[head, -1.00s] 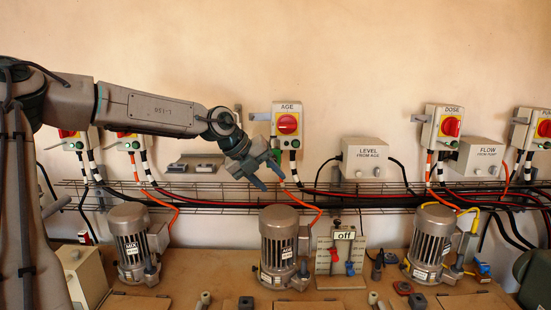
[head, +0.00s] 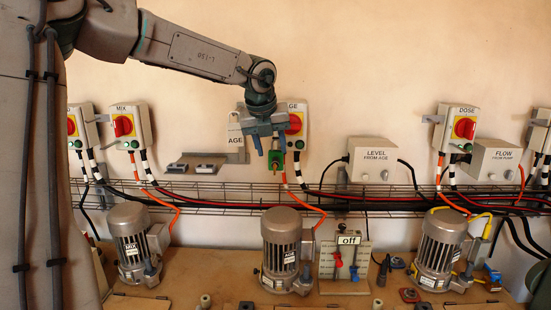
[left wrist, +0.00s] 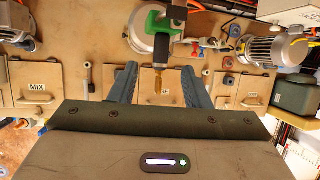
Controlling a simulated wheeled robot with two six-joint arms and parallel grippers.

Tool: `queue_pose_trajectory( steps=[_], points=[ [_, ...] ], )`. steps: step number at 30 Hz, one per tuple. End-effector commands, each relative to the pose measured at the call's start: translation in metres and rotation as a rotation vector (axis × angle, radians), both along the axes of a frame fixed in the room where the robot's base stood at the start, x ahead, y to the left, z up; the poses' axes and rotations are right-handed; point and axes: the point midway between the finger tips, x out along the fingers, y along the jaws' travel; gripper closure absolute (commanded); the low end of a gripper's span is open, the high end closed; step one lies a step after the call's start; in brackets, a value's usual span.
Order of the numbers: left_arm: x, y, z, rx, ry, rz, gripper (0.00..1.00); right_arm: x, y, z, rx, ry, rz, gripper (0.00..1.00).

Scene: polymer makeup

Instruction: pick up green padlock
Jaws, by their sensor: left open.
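The green padlock (head: 275,159) hangs at the left side of the AGE switch box, with a brass key pointing down. What it hangs from is hidden by my gripper. In the left wrist view the green padlock (left wrist: 151,20) shows at the top, with a black part and the brass key (left wrist: 160,82) below it. My left gripper (head: 270,144) is open just above and in front of the padlock. In the left wrist view the key lies between the two fingers of my left gripper (left wrist: 159,88), apart from both. My right gripper is not in view.
The AGE switch box (head: 297,125) is close to my gripper's right. A wire cable tray (head: 340,200) runs along the wall below. A motor (head: 286,250) and a lever panel (head: 345,262) stand on the bench. A wall bracket (head: 197,164) is to the left.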

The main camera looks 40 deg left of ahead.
Motion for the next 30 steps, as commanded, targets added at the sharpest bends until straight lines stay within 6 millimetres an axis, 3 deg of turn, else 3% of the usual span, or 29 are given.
queue_pose_trajectory(
  steps=[6, 12, 19, 20, 26, 30],
  points=[
    [0.008, 0.001, -0.023, -0.002, 0.005, -0.002, 0.57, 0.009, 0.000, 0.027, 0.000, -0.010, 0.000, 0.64],
    [0.016, 0.004, -0.043, -0.001, 0.000, -0.002, 0.57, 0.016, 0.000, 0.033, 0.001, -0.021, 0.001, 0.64],
    [0.017, 0.004, -0.046, -0.001, -0.001, -0.002, 0.57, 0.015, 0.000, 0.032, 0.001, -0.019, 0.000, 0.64],
    [0.017, 0.004, -0.046, -0.001, -0.001, -0.002, 0.59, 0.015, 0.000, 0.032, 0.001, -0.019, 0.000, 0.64],
    [0.016, 0.004, -0.045, -0.001, -0.001, -0.002, 0.98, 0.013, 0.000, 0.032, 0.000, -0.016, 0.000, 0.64],
    [0.017, 0.004, -0.045, 0.000, -0.002, -0.002, 1.00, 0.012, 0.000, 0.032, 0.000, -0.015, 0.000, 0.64]
  ],
)
